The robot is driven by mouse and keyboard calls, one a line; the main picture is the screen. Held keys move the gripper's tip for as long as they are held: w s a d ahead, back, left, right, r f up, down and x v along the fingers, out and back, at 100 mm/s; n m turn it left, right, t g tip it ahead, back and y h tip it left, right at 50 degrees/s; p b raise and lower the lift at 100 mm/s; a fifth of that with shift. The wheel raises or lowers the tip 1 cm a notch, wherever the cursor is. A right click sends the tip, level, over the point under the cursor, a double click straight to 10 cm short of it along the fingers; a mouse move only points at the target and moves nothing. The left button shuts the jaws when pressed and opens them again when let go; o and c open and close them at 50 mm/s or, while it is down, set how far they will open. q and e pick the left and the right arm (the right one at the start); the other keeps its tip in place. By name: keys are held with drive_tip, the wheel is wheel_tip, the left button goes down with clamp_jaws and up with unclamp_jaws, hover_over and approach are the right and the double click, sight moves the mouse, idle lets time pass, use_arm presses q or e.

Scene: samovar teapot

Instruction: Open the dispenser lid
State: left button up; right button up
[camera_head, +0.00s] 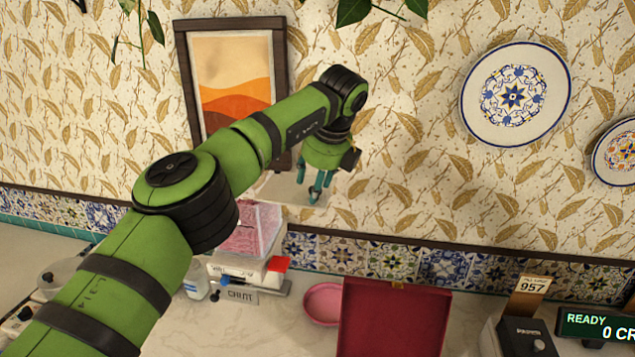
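The dispenser (250,232) is a clear box with pink contents on a white base, standing on the counter left of the middle. My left arm hides part of its left side. A pale flat panel (279,190), which looks like its lid, shows above the box and appears raised at a tilt. My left gripper (315,188) points down, with its teal fingers over the right part of this panel. I cannot tell whether the fingers hold the panel or are only in front of it. My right gripper is not in view.
A red tray or open case (392,320) and a pink dish (322,303) are right of the dispenser. A ticket device (525,336) and a display (597,325) are far right. Plants hang above.

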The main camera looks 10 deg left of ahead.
use_arm(q)
drive_tip(key=shift+s+d+r, duration=0.1)
drive_tip(key=shift+d+r, duration=0.05)
drive_tip(key=shift+r, duration=0.1)
drive_tip(key=v, duration=1.1)
drive_tip(key=shift+r, duration=0.15)
drive_tip(key=shift+s, duration=0.1)
